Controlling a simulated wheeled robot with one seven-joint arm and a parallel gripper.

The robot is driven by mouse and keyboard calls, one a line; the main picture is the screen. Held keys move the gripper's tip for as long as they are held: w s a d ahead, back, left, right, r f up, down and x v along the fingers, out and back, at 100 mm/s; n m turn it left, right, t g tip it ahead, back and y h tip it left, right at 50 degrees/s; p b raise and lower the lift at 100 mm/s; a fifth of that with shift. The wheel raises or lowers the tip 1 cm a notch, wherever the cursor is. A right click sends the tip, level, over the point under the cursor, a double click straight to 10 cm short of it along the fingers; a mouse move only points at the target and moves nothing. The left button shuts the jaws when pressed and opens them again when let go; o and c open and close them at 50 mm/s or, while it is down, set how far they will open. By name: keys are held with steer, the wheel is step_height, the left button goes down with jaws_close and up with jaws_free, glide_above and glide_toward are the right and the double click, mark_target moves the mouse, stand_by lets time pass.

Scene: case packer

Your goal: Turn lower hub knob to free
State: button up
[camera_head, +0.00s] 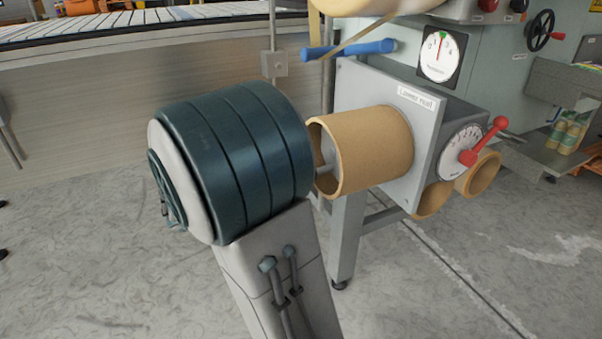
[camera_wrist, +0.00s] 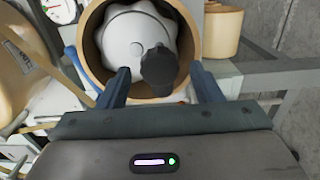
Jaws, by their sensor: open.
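In the wrist view, a pale grey hub with a scalloped rim (camera_wrist: 125,38) sits inside the tan core ring (camera_wrist: 88,45). A dark knob (camera_wrist: 160,70) stands out from the hub's lower right part. My gripper (camera_wrist: 160,74) is open, with one dark blue finger left of the dark knob and one right of it. A gap shows on each side, and nothing is held. In the head view, the tan core (camera_head: 375,150) projects from a grey plate (camera_head: 395,105) with a small label. My arm hides the hub and gripper there.
A red-handled dial (camera_head: 462,143) and a gauge (camera_head: 441,54) are on the machine right of the core. A blue bar (camera_head: 350,49) is above it. More tan cores (camera_head: 478,174) lie lower right. A grey frame bar (camera_wrist: 275,77) crosses right of my gripper.

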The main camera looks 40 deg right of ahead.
steer(key=p+v, duration=0.1)
steer(key=v, duration=1)
steer(key=shift+p, duration=0.35)
steer(key=shift+s, duration=0.1)
steer(key=s+r+n+t+y+p, duration=0.1)
steer(key=s+r+n+y+p, duration=0.1)
steer(key=s+r+y+p, duration=0.75)
steer(key=s+a+r+t+y+p, duration=0.1)
steer(key=a+r+t+y+p, duration=0.5)
steer(key=p, duration=1)
step_height(320, 180, up, 3)
steer(key=shift+s+a+r+n+y+p, duration=0.1)
steer(key=shift+s+a+n+y+p, duration=0.15)
steer(key=shift+a+y, duration=0.8)
steer(key=shift+a, duration=0.1)
steer(key=c, duration=0.4)
steer(key=shift+c, duration=0.5)
